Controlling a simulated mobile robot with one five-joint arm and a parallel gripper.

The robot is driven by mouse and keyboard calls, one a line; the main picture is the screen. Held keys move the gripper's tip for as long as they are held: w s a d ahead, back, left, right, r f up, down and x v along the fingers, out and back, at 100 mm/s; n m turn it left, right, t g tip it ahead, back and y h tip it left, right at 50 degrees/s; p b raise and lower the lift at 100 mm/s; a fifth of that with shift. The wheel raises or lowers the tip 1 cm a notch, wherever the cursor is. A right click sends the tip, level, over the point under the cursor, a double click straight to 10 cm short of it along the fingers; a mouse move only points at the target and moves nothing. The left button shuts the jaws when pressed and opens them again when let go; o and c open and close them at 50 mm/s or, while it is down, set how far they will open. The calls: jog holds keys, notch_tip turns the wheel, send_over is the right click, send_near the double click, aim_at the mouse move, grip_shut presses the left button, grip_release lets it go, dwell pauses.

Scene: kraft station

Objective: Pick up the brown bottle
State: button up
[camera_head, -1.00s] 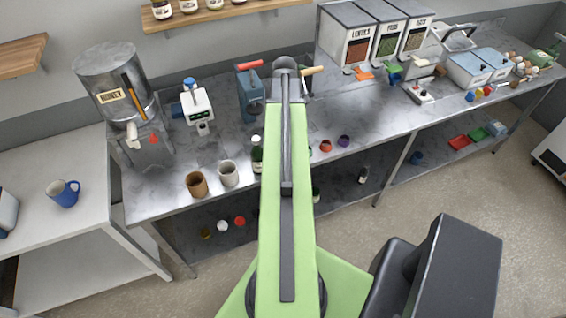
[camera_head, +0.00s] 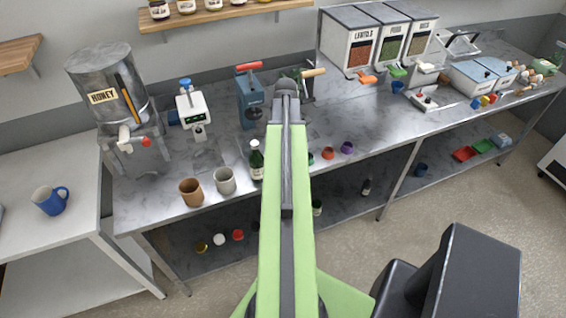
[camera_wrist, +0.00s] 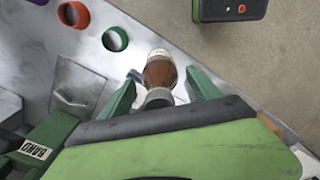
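The brown bottle (camera_wrist: 160,72) shows in the wrist view, with a pale grey part at its near end. My gripper (camera_wrist: 162,80) has its two green fingers apart, one on each side of the bottle. Gaps show between the fingers and the bottle, so I see no grip on it. How far the fingers reach down beside it is hard to tell. In the head view my arm covers the spot, and the brown bottle and gripper tips are hidden.
A dark green bottle (camera_head: 257,162) stands left of my arm on the counter (camera_head: 345,110), near a white cup (camera_head: 224,181) and a brown cup (camera_head: 190,192). Red (camera_head: 328,153) and purple (camera_head: 347,148) rings lie to the right.

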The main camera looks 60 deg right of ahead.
grip_shut()
dwell(0.5)
